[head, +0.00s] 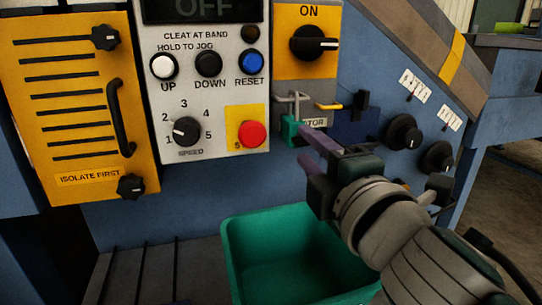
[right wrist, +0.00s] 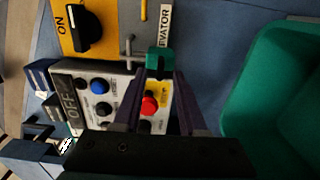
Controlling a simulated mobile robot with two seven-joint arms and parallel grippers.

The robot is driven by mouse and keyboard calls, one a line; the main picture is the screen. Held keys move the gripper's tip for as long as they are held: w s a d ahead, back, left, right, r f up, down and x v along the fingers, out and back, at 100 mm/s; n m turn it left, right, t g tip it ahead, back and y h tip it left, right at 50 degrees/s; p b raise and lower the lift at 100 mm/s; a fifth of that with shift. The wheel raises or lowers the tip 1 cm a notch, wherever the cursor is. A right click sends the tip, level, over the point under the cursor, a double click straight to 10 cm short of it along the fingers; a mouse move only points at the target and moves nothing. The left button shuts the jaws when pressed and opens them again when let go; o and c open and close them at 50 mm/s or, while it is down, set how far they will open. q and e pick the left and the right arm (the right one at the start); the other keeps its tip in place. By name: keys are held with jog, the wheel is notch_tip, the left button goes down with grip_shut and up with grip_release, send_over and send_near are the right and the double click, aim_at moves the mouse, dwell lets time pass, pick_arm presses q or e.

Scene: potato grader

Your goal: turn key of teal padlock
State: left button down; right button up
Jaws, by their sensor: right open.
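The teal padlock (head: 290,131) hangs from a grey hasp (head: 293,103) below the yellow ON switch panel, against the blue machine side. It also shows in the right wrist view (right wrist: 160,59), ahead of my fingertips and roughly centred between them. My right gripper (head: 307,149) is open, with its two purple fingers just to the right of and below the padlock in the head view. I cannot tell whether a finger touches it. My left gripper is not in view.
A green bin (head: 300,225) stands below my right gripper. A grey control panel (head: 215,110) with a red button (head: 252,134) is left of the padlock. A yellow hook (head: 329,106) and black knobs (head: 402,132) are to the right. A yellow guard (head: 75,110) is far left.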

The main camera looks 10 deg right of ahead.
jog(key=s, duration=0.8)
jog(key=shift+d, duration=0.15)
